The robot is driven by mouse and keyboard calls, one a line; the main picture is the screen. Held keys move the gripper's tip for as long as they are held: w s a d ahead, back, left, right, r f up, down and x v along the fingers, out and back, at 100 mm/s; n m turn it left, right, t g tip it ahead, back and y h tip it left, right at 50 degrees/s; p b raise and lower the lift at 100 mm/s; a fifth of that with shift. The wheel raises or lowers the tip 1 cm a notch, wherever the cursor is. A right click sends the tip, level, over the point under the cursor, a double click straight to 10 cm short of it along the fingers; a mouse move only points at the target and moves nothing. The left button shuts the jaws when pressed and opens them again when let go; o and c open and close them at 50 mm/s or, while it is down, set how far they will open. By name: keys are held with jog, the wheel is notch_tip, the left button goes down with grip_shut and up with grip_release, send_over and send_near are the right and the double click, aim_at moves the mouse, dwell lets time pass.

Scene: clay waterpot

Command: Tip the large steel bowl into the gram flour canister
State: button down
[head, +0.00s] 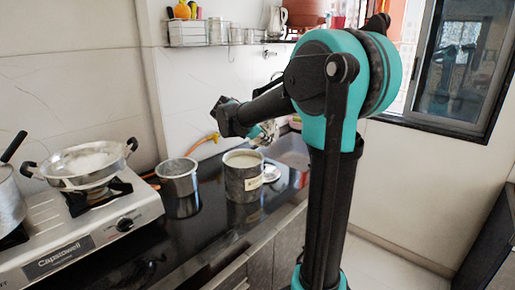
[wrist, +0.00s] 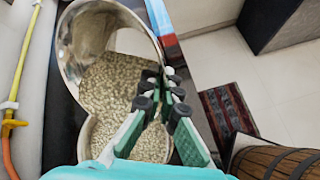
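The large steel bowl (wrist: 78,50) is steeply tilted in the wrist view, with pale grainy contents (wrist: 118,84) lying toward its lower side. My gripper (wrist: 162,92) has its fingers close together at the bowl's right rim and appears shut on it. A round opening with the same pale contents shows just below the bowl; it looks like the labelled steel canister (head: 243,180) on the counter in the head view, which I take as the gram flour canister. In the head view my forearm and wrist hide most of the bowl and gripper above the canister.
An open steel pot (head: 178,181) stands left of the canister on the black counter. A stove (head: 85,235) holds a two-handled pan (head: 88,165). A wooden barrel (wrist: 275,160) and red mat (wrist: 227,112) are on the floor.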

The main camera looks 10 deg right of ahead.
jog(key=shift+a+r+h, duration=0.1)
jog(key=shift+a+h, duration=0.15)
jog(key=shift+h, duration=0.25)
dwell(0.6)
jog(key=shift+a+r+n+h, duration=0.1)
jog(key=shift+a+n+h, duration=0.05)
jog(key=shift+n+h, duration=0.15)
jog(key=shift+a+r+h, duration=0.15)
jog(key=shift+r+h, duration=0.1)
jog(key=shift+h, duration=0.15)
jog(key=shift+a, duration=0.1)
jog(key=shift+a+r+t+h, duration=0.25)
jog(key=shift+r+t+h, duration=0.05)
jog(key=shift+h, duration=0.3)
jog(key=shift+n, duration=0.3)
dwell(0.4)
jog(key=shift+a+r+h, duration=0.25)
jog(key=shift+a+h, duration=0.1)
jog(key=shift+h, duration=0.35)
